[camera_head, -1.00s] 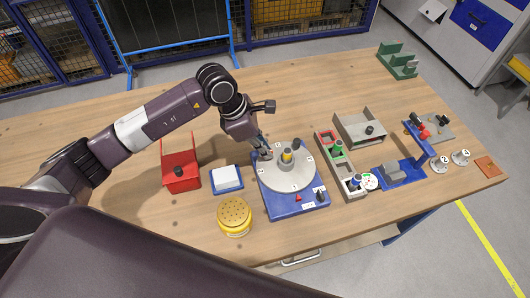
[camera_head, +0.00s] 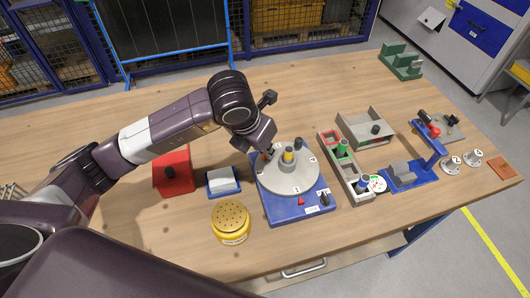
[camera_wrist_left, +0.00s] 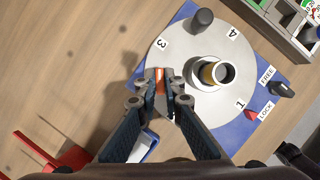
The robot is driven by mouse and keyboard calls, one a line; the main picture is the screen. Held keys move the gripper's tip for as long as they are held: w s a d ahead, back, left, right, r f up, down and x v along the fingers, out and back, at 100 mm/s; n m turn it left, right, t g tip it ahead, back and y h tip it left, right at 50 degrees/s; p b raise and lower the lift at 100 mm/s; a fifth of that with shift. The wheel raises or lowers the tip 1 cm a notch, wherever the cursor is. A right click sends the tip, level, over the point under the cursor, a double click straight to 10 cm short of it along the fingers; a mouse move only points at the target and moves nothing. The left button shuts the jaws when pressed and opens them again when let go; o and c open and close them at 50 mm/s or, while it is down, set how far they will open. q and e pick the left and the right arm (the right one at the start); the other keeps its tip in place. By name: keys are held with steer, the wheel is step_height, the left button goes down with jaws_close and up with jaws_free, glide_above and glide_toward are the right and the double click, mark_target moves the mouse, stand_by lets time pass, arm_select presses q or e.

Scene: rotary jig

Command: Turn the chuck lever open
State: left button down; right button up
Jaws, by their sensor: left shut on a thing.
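The rotary jig has a blue base (camera_head: 283,212) and a grey round plate (camera_head: 305,179) with numbers on it. A grey chuck (camera_head: 288,163) with a yellow-banded part in it stands at the plate's middle. My left gripper (camera_head: 268,153) is at the plate's far-left edge. In the left wrist view its fingertips (camera_wrist_left: 160,88) are shut on a small orange-red piece (camera_wrist_left: 159,80), seemingly the chuck lever, beside the chuck (camera_wrist_left: 212,72). The fingers hide most of this piece. My right gripper is out of view.
A black knob (camera_wrist_left: 282,90) sits between FREE and LOCK labels. Left of the jig are a blue-edged white pad (camera_head: 222,182), a red bin (camera_head: 173,180) and a yellow tin (camera_head: 231,222). A grey parts tray (camera_head: 349,184) stands close on the right.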

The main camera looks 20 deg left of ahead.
arm_select(q)
steer(key=shift+n, duration=0.6)
steer(key=shift+r+b, duration=0.1)
steer(key=shift+b, duration=0.2)
steer(key=c, duration=2.1)
jaws_free()
steer(key=v, duration=1.2)
steer(key=shift+s+d, duration=0.1)
steer(key=shift+d, duration=0.1)
